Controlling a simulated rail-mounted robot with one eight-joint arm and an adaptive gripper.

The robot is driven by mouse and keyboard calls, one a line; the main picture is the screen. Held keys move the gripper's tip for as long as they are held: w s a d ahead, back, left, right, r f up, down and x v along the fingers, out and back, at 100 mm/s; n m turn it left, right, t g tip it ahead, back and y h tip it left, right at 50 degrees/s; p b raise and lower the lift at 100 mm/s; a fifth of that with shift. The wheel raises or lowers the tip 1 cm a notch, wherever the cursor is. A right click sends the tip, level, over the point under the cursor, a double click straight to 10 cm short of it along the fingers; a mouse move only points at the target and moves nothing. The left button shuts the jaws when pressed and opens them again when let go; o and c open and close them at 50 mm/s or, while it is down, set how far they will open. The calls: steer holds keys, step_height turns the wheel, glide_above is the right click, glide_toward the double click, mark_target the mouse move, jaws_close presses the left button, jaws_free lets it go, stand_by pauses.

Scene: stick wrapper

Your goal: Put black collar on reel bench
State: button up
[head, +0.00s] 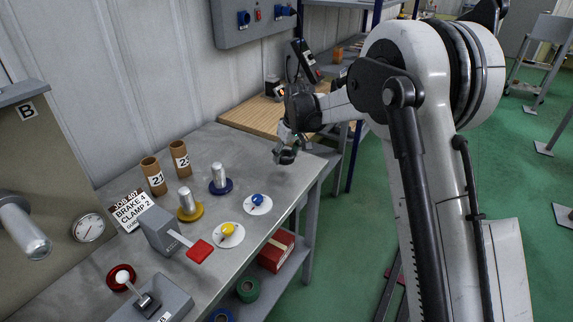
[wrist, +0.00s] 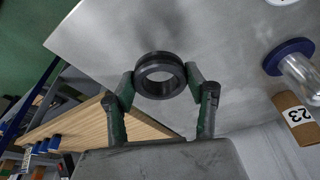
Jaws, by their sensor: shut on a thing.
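The black collar (wrist: 159,59) is a thick dark ring. In the wrist view it sits between the two fingertips of my gripper (wrist: 160,80), which is shut on its outer sides. In the head view the collar (head: 286,158) hangs below my gripper (head: 287,148), over the far right end of the grey metal bench (head: 270,185). A soft shadow shows on the bench beyond the collar in the wrist view. The collar looks apart from the surface, but I cannot tell the exact height. No label names which bench is the reel bench.
A wooden-topped bench (head: 248,118) adjoins behind. The bench surface around the collar is clear.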

mark_target(285, 169)
steer(key=shift+w+d+f, duration=0.15)
steer(key=shift+w+f, duration=0.05)
steer(key=shift+f, duration=1.9)
steer(key=shift+f, duration=0.1)
steer(key=shift+f, duration=0.1)
steer(key=o, duration=1.2)
